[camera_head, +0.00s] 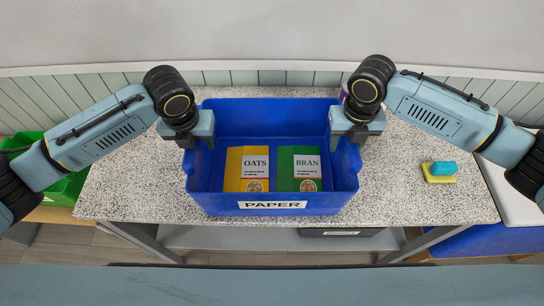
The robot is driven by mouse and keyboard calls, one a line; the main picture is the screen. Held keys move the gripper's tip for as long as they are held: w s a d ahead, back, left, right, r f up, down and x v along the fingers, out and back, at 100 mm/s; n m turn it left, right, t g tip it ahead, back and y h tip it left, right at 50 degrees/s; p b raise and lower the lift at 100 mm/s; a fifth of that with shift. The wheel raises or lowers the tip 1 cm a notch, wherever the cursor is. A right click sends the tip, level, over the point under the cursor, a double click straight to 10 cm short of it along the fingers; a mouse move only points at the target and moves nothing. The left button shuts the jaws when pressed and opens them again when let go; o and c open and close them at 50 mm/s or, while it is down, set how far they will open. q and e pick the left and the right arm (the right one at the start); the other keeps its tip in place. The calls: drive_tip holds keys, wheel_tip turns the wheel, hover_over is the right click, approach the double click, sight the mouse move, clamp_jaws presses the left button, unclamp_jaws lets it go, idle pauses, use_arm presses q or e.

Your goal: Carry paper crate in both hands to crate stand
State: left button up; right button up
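The paper crate (272,122) is a blue open box with a white "PAPER" label on its near wall. It stands over a speckled grey counter in the head view; whether it touches the top cannot be told. Inside lie a yellow OATS box (236,172) and a green BRAN box (287,173). My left gripper (197,140) is at the crate's left wall and my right gripper (349,136) is at its right wall. Both point down over the rim and seem closed on the walls. The fingertips are partly hidden. I cannot identify the crate stand for sure.
The speckled counter (420,195) has free room on both sides of the crate. A blue and yellow sponge-like item (439,171) lies at the right. A green bin (66,187) is at the left. A dark labelled crate (340,232) sits on the lower shelf.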

use_arm(q)
clamp_jaws()
use_arm(e)
clamp_jaws()
use_arm(q)
drive_tip(key=shift+w+r, duration=0.1)
drive_tip(key=shift+r, duration=0.15)
use_arm(e)
drive_tip(key=shift+w+r, duration=0.1)
drive_tip(key=shift+r, duration=0.15)
